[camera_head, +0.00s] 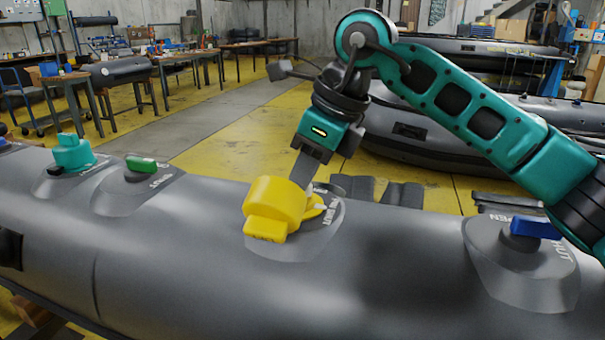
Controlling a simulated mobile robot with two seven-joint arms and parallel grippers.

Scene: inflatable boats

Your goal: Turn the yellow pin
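The yellow pin (275,203) stands on a grey round base on top of the grey inflatable tube (180,250), near the middle of the view. It has a round body, a block-like tab at the front left and a small yellow piece at its right. My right gripper (304,175) comes in from the right and points down just behind the pin. One dark finger shows, its tip partly hidden by the pin. I cannot tell whether it touches the pin or how far the fingers are apart. My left gripper is not in view.
On the same tube are a teal valve piece (73,152) and a green one (141,164) at left, and a blue one (535,228) at right, near my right arm. Another dark boat (420,135) lies behind. Workbenches (195,58) stand farther back.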

